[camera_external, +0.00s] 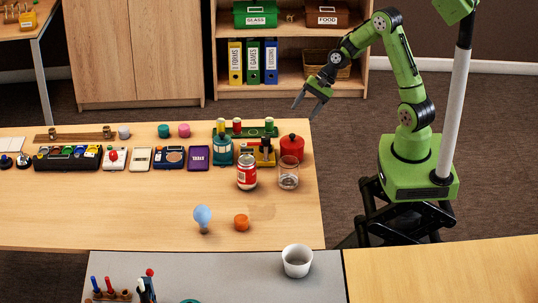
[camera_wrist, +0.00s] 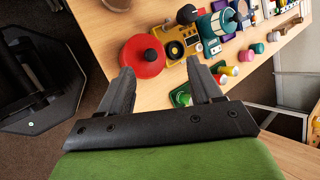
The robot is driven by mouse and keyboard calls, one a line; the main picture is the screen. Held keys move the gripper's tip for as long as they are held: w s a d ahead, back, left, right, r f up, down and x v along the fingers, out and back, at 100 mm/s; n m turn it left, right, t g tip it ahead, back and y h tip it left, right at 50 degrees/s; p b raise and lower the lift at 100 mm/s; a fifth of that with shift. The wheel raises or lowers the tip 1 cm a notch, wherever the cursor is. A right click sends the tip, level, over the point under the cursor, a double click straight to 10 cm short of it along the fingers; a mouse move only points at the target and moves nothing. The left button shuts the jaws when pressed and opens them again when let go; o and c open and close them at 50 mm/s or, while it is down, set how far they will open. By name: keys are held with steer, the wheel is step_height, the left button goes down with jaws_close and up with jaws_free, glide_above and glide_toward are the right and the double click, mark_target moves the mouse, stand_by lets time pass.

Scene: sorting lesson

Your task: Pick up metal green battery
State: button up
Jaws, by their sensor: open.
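What looks like the green battery (camera_external: 269,125) stands upright at the right end of a green rack (camera_external: 245,133) near the back right of the table. In the wrist view, a green-and-white cylinder (camera_wrist: 184,98) that seems to be the same battery is partly hidden beside the right finger. Red and yellow-topped cylinders stand in the same rack. My gripper (camera_external: 307,109) is open and empty, up and to the right of the rack, apart from it.
A red pot (camera_external: 292,147), a yellow device (camera_external: 264,153) and a teal lantern (camera_external: 222,151) stand close in front of the rack. A can (camera_external: 247,172) and a glass (camera_external: 288,172) stand nearer.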

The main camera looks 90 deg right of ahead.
mark_target(266, 132)
steer(key=d+f+m+t, duration=0.2)
steer(key=d+f+m, duration=0.1)
steer(key=d+m, duration=0.2)
steer(key=d+f+m+t+h+b, duration=0.1)
steer(key=d+f+m+t, duration=0.1)
steer(key=d+m, duration=0.3)
steer(key=d+f+m+t+b, duration=0.1)
steer(key=d+f+m+t, duration=0.1)
steer(key=d+f+m, duration=0.2)
steer(key=shift+s+d+f+m+h, duration=0.35)
steer(key=shift+d+f+m+h, duration=0.05)
steer(key=shift+f, duration=0.15)
steer(key=b+x, duration=0.4)
steer(key=x, duration=1.1)
steer(key=shift+w+b, duration=0.35)
steer(key=shift+w, duration=0.05)
steer(key=shift+r, duration=0.1)
steer(key=shift+c, duration=0.3)
